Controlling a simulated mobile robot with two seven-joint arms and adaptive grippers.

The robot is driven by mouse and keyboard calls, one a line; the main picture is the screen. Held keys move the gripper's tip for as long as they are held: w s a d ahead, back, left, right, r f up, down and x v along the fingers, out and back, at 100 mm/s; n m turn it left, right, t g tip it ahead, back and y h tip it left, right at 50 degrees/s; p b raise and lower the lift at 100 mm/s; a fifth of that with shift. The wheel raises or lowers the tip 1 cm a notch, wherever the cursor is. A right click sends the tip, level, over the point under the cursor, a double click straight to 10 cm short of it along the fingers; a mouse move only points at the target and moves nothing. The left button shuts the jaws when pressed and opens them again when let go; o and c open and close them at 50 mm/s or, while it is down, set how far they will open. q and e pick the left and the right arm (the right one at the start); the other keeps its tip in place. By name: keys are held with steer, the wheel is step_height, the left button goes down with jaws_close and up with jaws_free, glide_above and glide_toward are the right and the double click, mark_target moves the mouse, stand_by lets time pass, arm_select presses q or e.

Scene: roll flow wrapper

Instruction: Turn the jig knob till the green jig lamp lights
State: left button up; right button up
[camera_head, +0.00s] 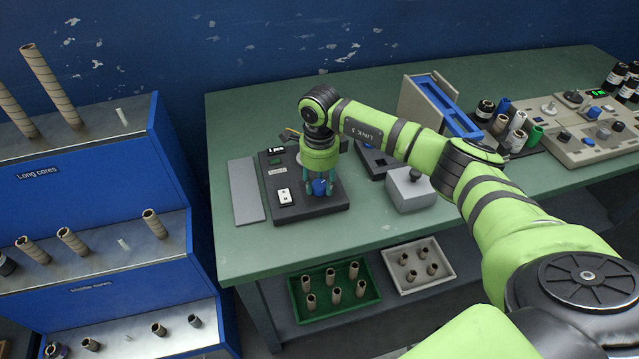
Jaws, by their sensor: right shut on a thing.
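The jig is a dark flat box (297,213) on the green table, left of the middle in the head view. It carries a blue knob (319,188), a white switch plate (284,196) and a small display (275,151). My right gripper (320,190) points down over the jig, with its teal fingers shut on the blue knob from both sides. The fingers and wrist hide part of the knob and the jig's back right. I cannot make out a lit green lamp on the jig. My left gripper is out of view.
A grey plate (246,191) lies left of the jig. A grey box (411,190) stands to its right, below my right arm. A blue-framed unit (436,105) and a beige control panel (590,133) stand farther right. A blue core rack (85,180) stands left.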

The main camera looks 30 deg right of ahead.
mark_target(320, 184)
steer(key=m, duration=0.4)
steer(key=shift+m+b, duration=0.3)
steer(key=shift+b, duration=0.05)
stand_by(0.4)
steer(key=o, duration=1.2)
steer(key=shift+c, duration=0.2)
steer(key=shift+r, duration=0.1)
step_height(320, 184, up, 12)
